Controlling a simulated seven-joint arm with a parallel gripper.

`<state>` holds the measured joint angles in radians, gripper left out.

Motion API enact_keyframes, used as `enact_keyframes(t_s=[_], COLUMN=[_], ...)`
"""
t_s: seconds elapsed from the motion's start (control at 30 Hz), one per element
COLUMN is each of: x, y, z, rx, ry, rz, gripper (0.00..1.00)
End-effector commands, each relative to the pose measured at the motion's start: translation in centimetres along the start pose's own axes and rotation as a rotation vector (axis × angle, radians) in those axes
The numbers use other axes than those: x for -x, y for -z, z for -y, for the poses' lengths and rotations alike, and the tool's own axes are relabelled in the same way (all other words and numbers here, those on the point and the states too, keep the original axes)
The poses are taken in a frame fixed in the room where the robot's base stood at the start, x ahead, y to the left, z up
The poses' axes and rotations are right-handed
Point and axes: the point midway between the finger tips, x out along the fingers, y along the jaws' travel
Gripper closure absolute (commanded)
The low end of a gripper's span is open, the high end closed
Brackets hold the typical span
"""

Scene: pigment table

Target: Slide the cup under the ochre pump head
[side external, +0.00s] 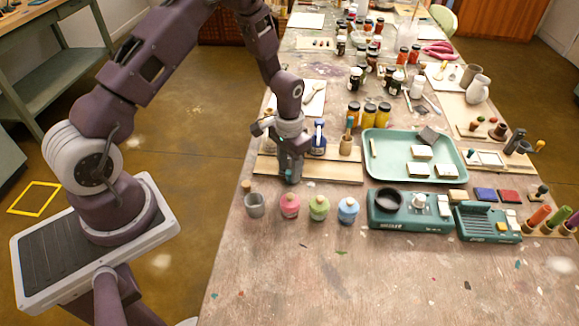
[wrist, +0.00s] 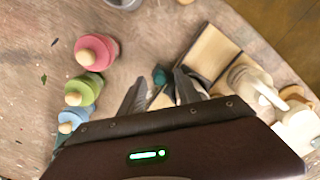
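A grey cup (side external: 255,205) stands on the bare table at the left end of a row of jars, and its edge shows at the top of the wrist view (wrist: 122,3). My gripper (side external: 290,178) points down at the front edge of a wooden board (side external: 335,173), behind and right of the cup and apart from it. Its fingers (wrist: 160,92) are spread, with a small teal-topped thing (wrist: 160,75) seen between them. A blue pump bottle (side external: 318,140) stands behind the gripper. A cream-coloured pump (wrist: 250,85) shows at right in the wrist view; I cannot tell if it is the ochre one.
Pink (side external: 290,205), green (side external: 319,207) and blue (side external: 348,210) knobbed jars stand right of the cup. A brush pot (side external: 346,145) and a green tray (side external: 380,172) lie right of the gripper. The front table is mostly clear.

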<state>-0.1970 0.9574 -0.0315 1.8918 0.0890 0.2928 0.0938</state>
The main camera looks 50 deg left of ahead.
Motion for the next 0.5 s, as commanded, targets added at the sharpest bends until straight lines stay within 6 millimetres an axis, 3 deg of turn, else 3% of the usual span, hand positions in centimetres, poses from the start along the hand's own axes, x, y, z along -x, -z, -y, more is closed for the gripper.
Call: enact_keyframes(t_s=[0.1,0.33,0.5], x=[0.8,5.5,7.1], y=[0.1,0.1,0.0], z=[0.0,0.0,0.0], rx=[0.000,-0.001,-0.001], ry=[0.000,0.001,0.000], rz=[-0.002,-0.004,-0.001], gripper=[0.61,0.61,0.61])
